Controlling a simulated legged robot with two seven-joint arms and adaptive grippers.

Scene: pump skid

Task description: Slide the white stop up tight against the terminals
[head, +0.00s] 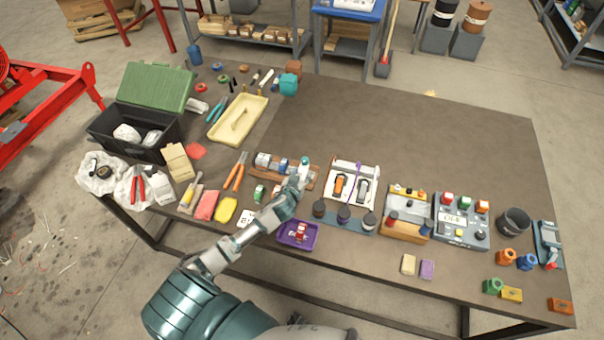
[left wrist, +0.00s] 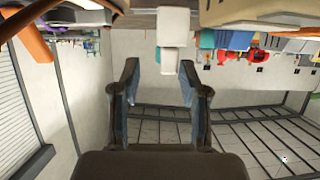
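A wooden board (head: 313,184) with a rail on it lies at the middle of the bench in the head view. Small white, grey and blue blocks (head: 283,165) stand in a row on it; I cannot tell for sure which are terminals. My left gripper (head: 300,176) is at the right part of the board and hides some of it. In the left wrist view my left gripper (left wrist: 157,78) has its two fingers apart. A white block (left wrist: 173,27), likely the stop, is just beyond the fingertips, roughly in line with the gap. I cannot tell whether they touch it. My right gripper is not in view.
A white tray (head: 341,204) with dark and orange items stands right of the board. A purple tray (head: 286,240) is in front, and orange-handled pliers (head: 236,172) lie to the left. Dark round knobs (head: 343,214) stand nearby on a blue base. The bench behind the board is clear.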

